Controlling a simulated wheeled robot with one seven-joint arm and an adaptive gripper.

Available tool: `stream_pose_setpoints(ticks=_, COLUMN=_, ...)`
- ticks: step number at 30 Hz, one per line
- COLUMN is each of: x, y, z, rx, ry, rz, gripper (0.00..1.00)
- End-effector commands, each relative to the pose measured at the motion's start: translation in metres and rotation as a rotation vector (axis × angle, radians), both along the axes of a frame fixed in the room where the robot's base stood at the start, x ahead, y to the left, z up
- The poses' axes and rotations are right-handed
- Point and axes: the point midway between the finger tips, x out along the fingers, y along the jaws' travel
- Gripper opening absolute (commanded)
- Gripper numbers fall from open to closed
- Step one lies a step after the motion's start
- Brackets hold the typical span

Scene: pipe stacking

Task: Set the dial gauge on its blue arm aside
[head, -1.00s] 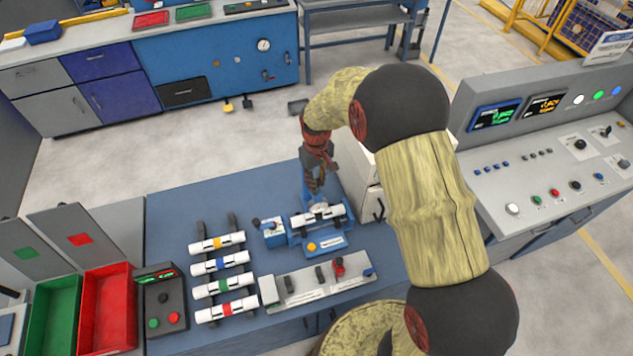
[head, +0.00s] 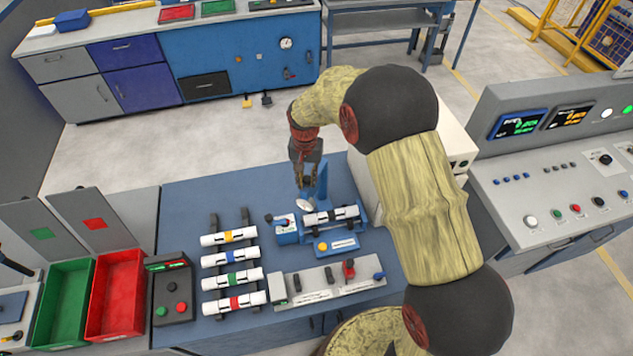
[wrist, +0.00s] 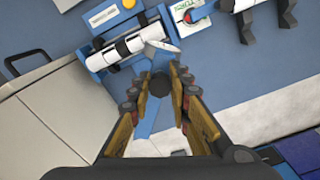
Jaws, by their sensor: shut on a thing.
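The dial gauge (head: 304,203), a pale disc seen at a slant, hangs just left of the white pipe (head: 331,215) in the blue fixture (head: 337,245). Its blue arm (head: 322,182) rises behind the fixture. My gripper (head: 306,184) is above the gauge. The wrist view shows my gripper (wrist: 168,75) shut around a dark round piece (wrist: 159,85) on the gauge arm. The gauge (wrist: 162,45) sticks out past the fingertips, close to the end of the pipe (wrist: 130,47). The blue arm (wrist: 146,118) runs beneath the fingers, partly hidden.
A rack of several colour-banded pipes (head: 229,237) stands left of the fixture. A grey panel with levers (head: 325,282) lies in front. Green (head: 66,300) and red (head: 118,290) bins stand at the left. A pale cabinet (head: 455,145) stands close right of the fixture.

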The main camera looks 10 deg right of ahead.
Motion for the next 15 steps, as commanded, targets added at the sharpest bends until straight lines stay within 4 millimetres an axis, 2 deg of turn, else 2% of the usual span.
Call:
stream_pose_setpoints(ticks=6, x=0.018, y=0.018, z=-0.001, rx=0.000, ry=0.000, rz=-0.204, gripper=0.00)
stream_pose_setpoints(ticks=15, x=0.046, y=0.034, z=0.000, rx=0.001, ry=0.000, rz=-0.485, gripper=0.00)
